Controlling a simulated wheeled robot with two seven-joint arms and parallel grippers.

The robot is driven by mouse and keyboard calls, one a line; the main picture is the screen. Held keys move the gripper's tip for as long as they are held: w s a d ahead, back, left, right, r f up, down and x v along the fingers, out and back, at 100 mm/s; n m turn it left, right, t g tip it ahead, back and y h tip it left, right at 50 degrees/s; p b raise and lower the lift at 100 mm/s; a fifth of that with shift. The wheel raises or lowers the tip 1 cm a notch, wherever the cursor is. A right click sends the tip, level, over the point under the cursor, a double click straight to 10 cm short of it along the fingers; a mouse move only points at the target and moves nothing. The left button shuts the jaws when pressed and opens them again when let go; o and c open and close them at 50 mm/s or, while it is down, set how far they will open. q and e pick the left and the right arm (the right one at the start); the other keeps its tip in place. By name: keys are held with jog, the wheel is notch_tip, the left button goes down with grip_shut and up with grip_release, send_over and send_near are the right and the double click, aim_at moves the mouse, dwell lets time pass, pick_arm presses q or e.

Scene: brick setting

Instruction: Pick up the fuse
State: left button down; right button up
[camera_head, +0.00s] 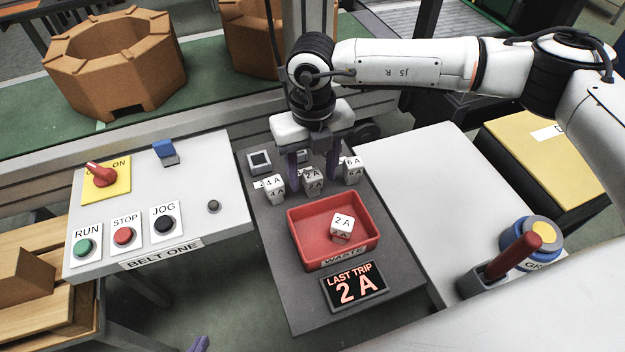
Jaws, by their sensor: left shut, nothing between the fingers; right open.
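Three white fuses stand in a row on the dark grey panel (283,285): 4 A (273,188), 2 A (313,181) and 6 A (352,170). Another 2 A fuse (341,228) lies in the red WASTE tray (298,238). My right gripper (313,176) points down over the row, open, its purple fingers on either side of the middle 2 A fuse. I cannot tell whether they touch it. Only a purple tip of my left gripper (198,344) shows at the bottom edge; it is shut and empty. A display (354,288) reads LAST TRIP 2 A.
A dark square socket (259,162) sits behind the 4 A fuse. The BELT ONE panel (205,190) with a red switch and buttons stands left. A red-handled lever (513,256) stands right. The pale tabletop (425,180) right of the fuses is clear.

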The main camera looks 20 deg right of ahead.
jog(key=shift+f, duration=0.45)
jog(key=c, duration=1.2)
jog(key=shift+o, duration=0.2)
jog(key=shift+r, duration=0.1)
